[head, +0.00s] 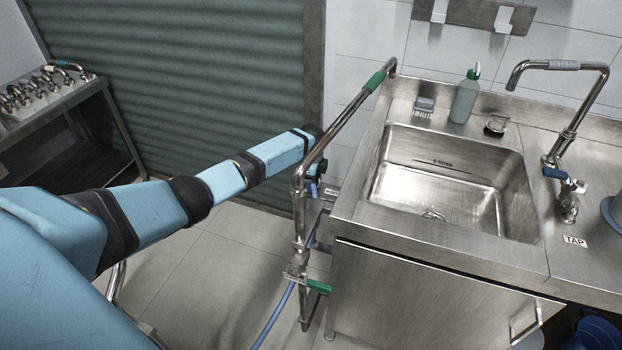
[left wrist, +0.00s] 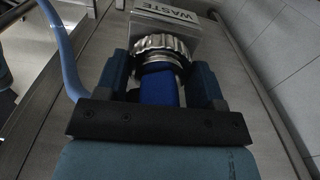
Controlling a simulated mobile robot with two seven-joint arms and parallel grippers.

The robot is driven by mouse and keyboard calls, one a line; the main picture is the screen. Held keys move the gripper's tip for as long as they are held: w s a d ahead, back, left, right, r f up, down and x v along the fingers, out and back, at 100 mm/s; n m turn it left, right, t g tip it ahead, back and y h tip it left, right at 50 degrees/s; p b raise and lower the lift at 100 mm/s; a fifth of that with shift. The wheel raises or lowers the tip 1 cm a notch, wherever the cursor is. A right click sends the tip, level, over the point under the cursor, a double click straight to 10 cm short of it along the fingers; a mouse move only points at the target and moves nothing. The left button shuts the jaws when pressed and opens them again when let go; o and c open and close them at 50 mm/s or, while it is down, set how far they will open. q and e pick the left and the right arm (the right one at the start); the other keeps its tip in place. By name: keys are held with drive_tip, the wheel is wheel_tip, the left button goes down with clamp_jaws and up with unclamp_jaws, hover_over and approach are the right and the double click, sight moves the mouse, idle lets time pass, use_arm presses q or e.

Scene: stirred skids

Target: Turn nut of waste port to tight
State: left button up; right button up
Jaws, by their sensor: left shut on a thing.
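The waste port (left wrist: 168,22) is a grey block labelled WASTE at the top of the left wrist view. Its nut (left wrist: 162,44) is a ribbed metal ring on the near side of the block. A blue piece (left wrist: 158,88) sits below the nut, between my fingers. In the head view my left gripper (head: 317,165) is beside the sink cabinet, largely hidden behind a steel pipe. The exact finger contact is hard to see. My right gripper is not in view.
The steel pipe (head: 335,128) with green sleeves stands in front of the cabinet's left side. A blue hose (head: 272,318) hangs below. The sink (head: 455,180), a green bottle (head: 465,98) and a tap (head: 568,135) are to the right. The floor left of the cabinet is partly clear.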

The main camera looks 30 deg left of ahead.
use_arm(q)
drive_tip(key=shift+m, duration=4.5)
drive_tip(key=o, duration=0.9)
drive_tip(key=shift+r, duration=0.1)
wheel_tip(320, 180, up, 14)
drive_tip(key=shift+f+p, duration=0.1)
drive_tip(key=shift+p, duration=0.5)
drive_tip(key=shift+f, duration=0.1)
